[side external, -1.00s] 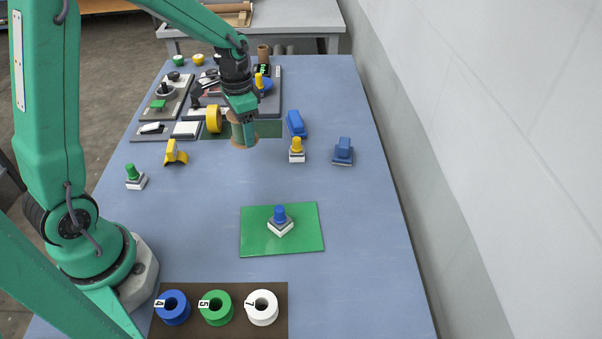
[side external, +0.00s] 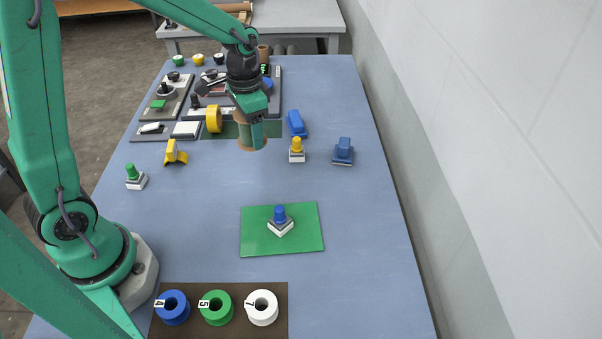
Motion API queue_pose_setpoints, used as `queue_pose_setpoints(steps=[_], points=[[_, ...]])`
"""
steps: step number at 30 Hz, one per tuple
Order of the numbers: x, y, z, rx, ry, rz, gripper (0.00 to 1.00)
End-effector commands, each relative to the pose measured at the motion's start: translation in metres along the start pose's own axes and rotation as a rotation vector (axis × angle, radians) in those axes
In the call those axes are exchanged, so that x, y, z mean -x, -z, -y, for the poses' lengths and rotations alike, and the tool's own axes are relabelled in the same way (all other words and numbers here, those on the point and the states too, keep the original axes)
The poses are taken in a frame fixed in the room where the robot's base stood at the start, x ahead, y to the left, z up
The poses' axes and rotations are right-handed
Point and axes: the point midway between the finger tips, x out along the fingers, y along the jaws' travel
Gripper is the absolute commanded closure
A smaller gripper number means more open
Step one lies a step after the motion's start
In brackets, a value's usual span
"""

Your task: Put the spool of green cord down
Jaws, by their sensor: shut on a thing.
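My gripper (side external: 255,132) is shut on the spool of green cord (side external: 242,131). The spool is upright, with tan flanges at top and bottom. A green finger covers part of its right side. The spool shows in front of a dark green strip (side external: 272,130) on the blue table (side external: 340,220). I cannot tell whether its lower flange touches the table or hangs just above it.
A yellow-topped button (side external: 297,150) and blue blocks (side external: 343,152) are to the right. A green mat (side external: 300,239) bears a blue-topped button (side external: 281,220). The table between spool and mat is clear.

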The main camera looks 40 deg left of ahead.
Motion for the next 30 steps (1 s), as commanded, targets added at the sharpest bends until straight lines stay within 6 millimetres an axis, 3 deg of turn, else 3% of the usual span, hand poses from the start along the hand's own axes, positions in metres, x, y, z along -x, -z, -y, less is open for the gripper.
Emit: queue_pose_setpoints(steps=[8, 14, 20, 30], points=[[0.000, 0.005, -0.007, -0.026, 0.000, -0.001, 0.65], [-0.001, 0.021, -0.030, -0.115, 0.000, 0.000, 0.65], [-0.003, 0.043, -0.074, -0.265, 0.000, 0.000, 0.65], [-0.007, 0.071, -0.167, -0.553, 0.000, 0.000, 0.65]])
